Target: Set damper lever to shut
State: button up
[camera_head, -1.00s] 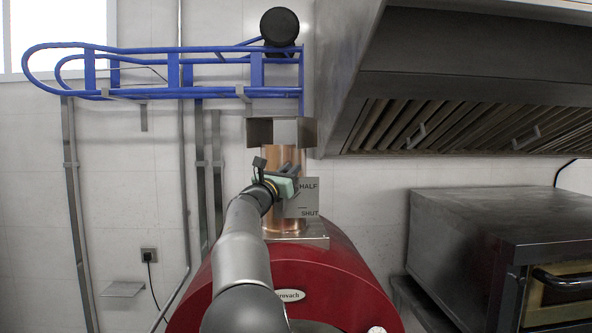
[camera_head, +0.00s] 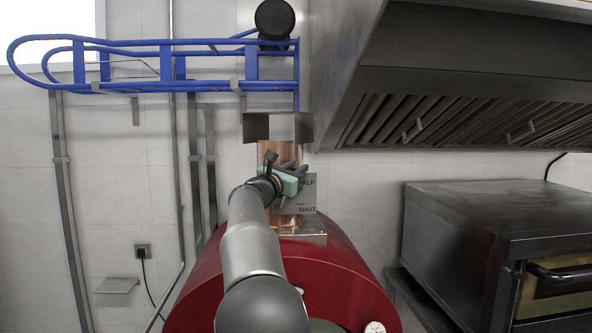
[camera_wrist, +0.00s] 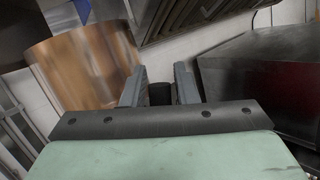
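The copper flue pipe (camera_head: 266,152) rises from the red oven, with a grey plate (camera_head: 308,207) beside it marked SHUT at the bottom and HALF, partly covered, above. My gripper (camera_head: 300,171) is in front of the pipe by the HALF mark and hides part of the plate. In the wrist view the two grey fingers of my gripper (camera_wrist: 160,80) stand apart with a dark, round-ended piece (camera_wrist: 160,94) between them. It looks like the damper lever's grip. Whether the fingers press on it is unclear. The rest of the lever is hidden. The pipe also shows at left in the wrist view (camera_wrist: 80,70).
The red oven body (camera_head: 335,280) lies below my arm. A steel hood (camera_head: 450,90) overhangs at upper right, above a dark oven (camera_head: 490,215). A blue rack (camera_head: 150,85) is on the wall at upper left.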

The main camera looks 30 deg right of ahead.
jog(key=b+v, duration=0.6)
jog(key=v, duration=1.1)
jog(key=shift+b, duration=0.35)
jog(key=shift+a, duration=0.1)
jog(key=shift+c, duration=0.4)
